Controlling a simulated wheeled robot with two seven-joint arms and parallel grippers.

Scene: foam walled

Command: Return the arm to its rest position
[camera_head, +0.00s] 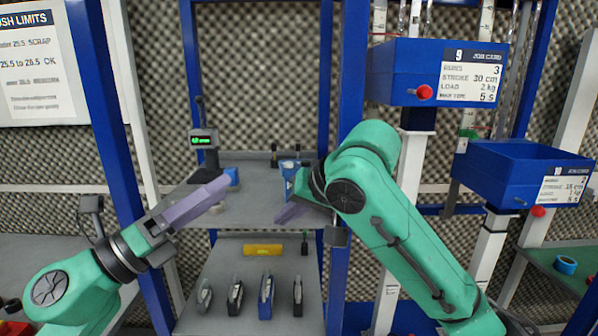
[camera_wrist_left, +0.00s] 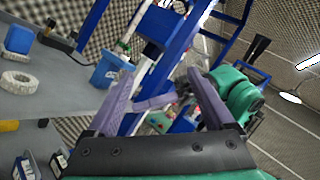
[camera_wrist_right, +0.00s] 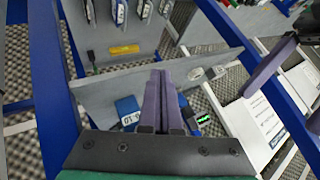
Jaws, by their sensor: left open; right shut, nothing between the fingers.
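My left gripper (camera_head: 203,200) is on the left in the head view, in front of the shelf unit, pointing up and to the right. Its purple fingers are apart and empty in the left wrist view (camera_wrist_left: 160,85). My right gripper (camera_head: 290,210) reaches in front of the upper shelf, partly hidden behind its own green arm. In the right wrist view its purple fingers (camera_wrist_right: 159,85) lie together with nothing between them.
The grey upper shelf (camera_head: 250,208) holds a gauge with a green display (camera_head: 202,140) and a blue block (camera_head: 232,176). A yellow level (camera_head: 262,250) and several dark tools are below. Blue bins (camera_head: 395,70) (camera_head: 490,170) stand right. Blue posts flank the shelves.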

